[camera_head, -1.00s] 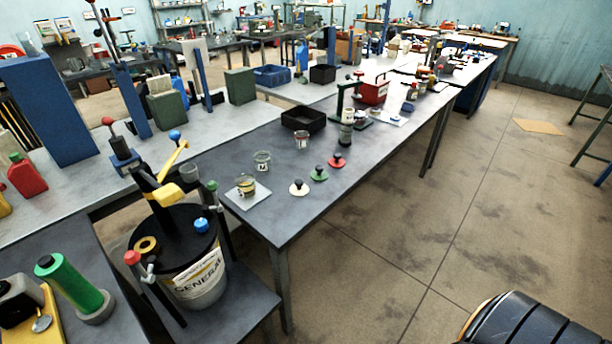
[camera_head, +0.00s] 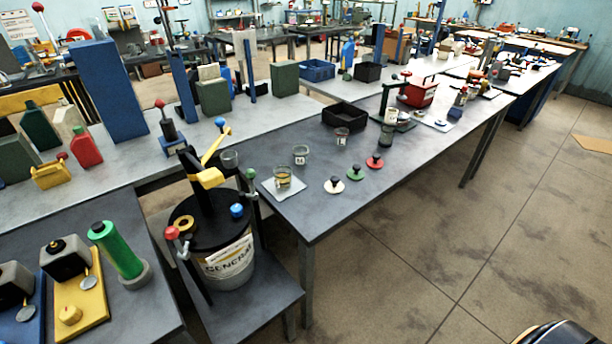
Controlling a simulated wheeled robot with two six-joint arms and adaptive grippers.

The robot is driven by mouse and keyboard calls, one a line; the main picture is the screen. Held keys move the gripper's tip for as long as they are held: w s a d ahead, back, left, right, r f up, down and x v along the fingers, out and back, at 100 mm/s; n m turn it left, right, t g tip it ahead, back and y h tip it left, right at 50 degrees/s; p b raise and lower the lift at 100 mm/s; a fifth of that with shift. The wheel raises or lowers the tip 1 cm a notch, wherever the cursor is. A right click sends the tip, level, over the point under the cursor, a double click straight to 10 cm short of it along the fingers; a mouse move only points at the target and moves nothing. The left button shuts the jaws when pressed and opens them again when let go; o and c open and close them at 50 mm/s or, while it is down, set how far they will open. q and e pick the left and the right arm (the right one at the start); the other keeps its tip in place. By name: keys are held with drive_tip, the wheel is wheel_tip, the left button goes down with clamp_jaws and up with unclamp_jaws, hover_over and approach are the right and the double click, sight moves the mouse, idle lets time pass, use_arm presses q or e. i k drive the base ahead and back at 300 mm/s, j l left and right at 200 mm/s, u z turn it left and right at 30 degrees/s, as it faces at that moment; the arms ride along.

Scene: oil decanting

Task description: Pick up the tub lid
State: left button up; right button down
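A tub (camera_head: 230,268) with a label reading GENERAL stands on a low grey stand in the lower left middle. A dark lid (camera_head: 207,228) lies on top of it, with a black and yellow lever device (camera_head: 210,178) rising from it. Red-topped and green-topped clamp posts stand beside the tub. Three small discs with dark knobs, cream (camera_head: 334,186), green (camera_head: 355,174) and red (camera_head: 374,162), lie on the grey table (camera_head: 330,215). I cannot tell which item the tub lid is, if not the dark one. Neither of my grippers is in view.
Glass cups (camera_head: 301,155) and a cup with yellow liquid (camera_head: 283,178) on a white plate stand near the table's front corner. A black tray (camera_head: 344,115) lies behind. A green cylinder (camera_head: 117,250) stands at left.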

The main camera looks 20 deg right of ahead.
sight(356, 173)
drive_tip(key=i+l, duration=0.25)
drive_tip(key=l, duration=0.15)
drive_tip(key=i+l, duration=0.2)
drive_tip(key=l, duration=0.2)
drive_tip(key=i+l, duration=0.45)
drive_tip(key=l, duration=0.3)
drive_tip(key=z, duration=0.05)
